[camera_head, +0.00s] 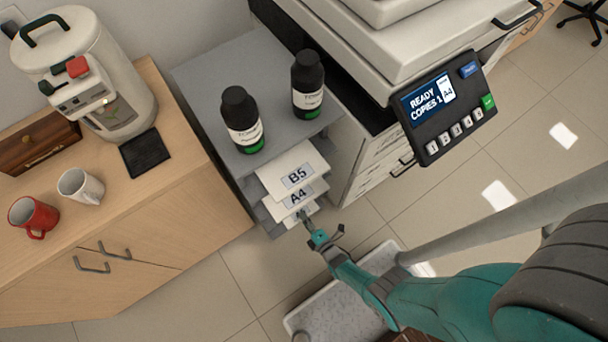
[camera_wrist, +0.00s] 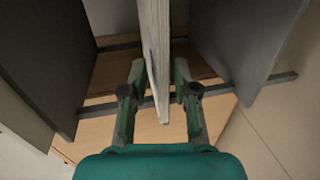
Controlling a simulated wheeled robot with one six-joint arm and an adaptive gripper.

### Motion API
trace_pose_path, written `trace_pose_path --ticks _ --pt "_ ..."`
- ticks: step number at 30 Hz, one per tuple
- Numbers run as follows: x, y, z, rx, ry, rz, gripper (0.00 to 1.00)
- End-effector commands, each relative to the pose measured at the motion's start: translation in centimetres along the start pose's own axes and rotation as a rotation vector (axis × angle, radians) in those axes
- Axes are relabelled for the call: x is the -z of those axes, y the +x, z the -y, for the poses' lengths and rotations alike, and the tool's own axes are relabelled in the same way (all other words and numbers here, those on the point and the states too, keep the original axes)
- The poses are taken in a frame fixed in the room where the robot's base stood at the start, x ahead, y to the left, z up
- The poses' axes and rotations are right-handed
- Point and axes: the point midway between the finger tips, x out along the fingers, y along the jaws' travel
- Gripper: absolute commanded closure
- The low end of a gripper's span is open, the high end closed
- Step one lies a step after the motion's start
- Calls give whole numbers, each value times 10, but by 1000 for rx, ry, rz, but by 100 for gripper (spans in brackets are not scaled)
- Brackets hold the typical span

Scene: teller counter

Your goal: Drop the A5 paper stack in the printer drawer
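The paper rack (camera_head: 235,65) holds stacks labelled B5 (camera_head: 297,175) and A4 (camera_head: 299,196), one below the other. A lower white stack (camera_head: 291,220) shows just under A4; my gripper (camera_head: 306,219) covers part of it and I cannot read its label. In the wrist view, a pale stack (camera_wrist: 153,45) stands edge-on between the fingers of my gripper (camera_wrist: 160,75). The fingers are apart, one on each side, with a visible gap at the right finger. The printer (camera_head: 400,45) stands right of the rack, with handled drawer fronts (camera_head: 375,172) below it.
Two toner bottles (camera_head: 241,119) (camera_head: 308,85) stand on top of the rack. The printer's panel (camera_head: 444,107) reads "READY COPIES 1 A4" and juts out at the right. A wooden counter (camera_head: 190,150) with a coffee machine (camera_head: 85,70) and mugs (camera_head: 33,216) is at left.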

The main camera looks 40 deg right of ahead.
Motion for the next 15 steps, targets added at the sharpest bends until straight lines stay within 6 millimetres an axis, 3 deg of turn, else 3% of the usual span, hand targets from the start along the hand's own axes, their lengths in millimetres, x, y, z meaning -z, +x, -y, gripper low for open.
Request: trace_pose_path --ticks 2,9,15 --pt "0 0 0 0 0 0 71" --pt "0 0 0 0 0 0 100" --pt "0 0 0 0 0 0 100"
